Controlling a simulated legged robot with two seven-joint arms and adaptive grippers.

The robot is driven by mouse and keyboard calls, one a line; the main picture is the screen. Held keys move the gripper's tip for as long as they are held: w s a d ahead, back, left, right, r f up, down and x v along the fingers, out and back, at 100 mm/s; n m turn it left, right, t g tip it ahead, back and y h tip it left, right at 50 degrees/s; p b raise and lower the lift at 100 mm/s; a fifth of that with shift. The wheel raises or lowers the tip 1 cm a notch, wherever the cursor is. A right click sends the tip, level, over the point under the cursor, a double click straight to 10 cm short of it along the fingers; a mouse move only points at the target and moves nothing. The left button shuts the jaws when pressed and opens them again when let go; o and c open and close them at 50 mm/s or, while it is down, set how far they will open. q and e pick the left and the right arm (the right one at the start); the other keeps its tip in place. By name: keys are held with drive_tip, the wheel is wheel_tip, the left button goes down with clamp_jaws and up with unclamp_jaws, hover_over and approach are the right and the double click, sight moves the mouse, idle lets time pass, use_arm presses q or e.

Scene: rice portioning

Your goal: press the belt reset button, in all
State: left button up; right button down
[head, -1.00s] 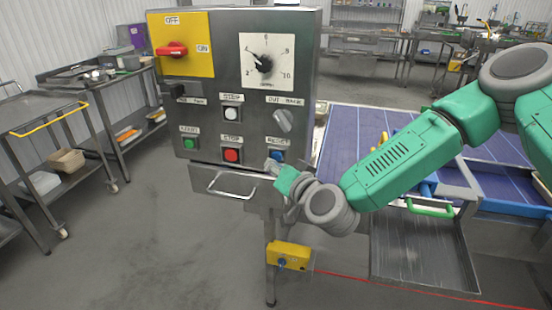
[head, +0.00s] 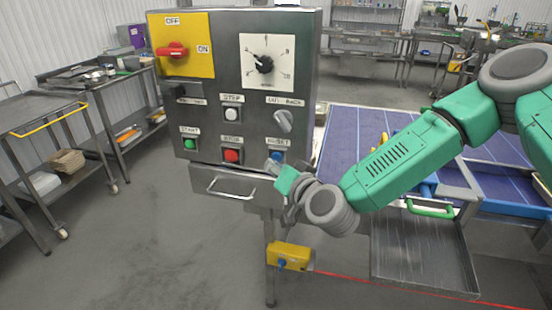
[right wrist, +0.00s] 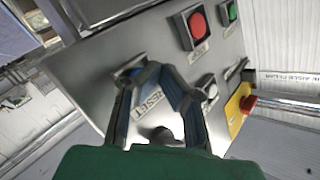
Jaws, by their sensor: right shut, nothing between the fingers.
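The blue reset button (head: 277,156) sits at the lower right of the grey control panel (head: 215,128), under a label reading RESET. My right gripper (head: 274,166) is shut and empty, with its fingertips right at the button's lower edge. In the right wrist view the shut fingers (right wrist: 150,72) reach to the panel beside the RESET label (right wrist: 150,100). My left gripper is not in view.
The red stop button (head: 231,155) and green start button (head: 190,144) are to the left. A white step button (head: 231,114) and a grey knob (head: 283,121) are above. A drawer handle (head: 230,189) juts out below. The blue belt (head: 350,135) lies to the right.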

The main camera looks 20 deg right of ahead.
idle(0.4)
drive_tip(key=shift+w+d, duration=0.2)
drive_tip(key=shift+w, duration=0.1)
drive_tip(key=shift+w+d+r, duration=0.1)
drive_tip(key=shift+w+d, duration=0.2)
drive_tip(key=shift+w, duration=0.1)
idle(0.7)
idle(0.4)
drive_tip(key=shift+s+a, duration=0.55)
drive_tip(key=shift+s, duration=0.2)
drive_tip(key=shift+s+a, duration=0.75)
drive_tip(key=shift+s, duration=0.3)
drive_tip(key=shift+s+a, duration=0.7)
drive_tip(key=shift+s, duration=0.35)
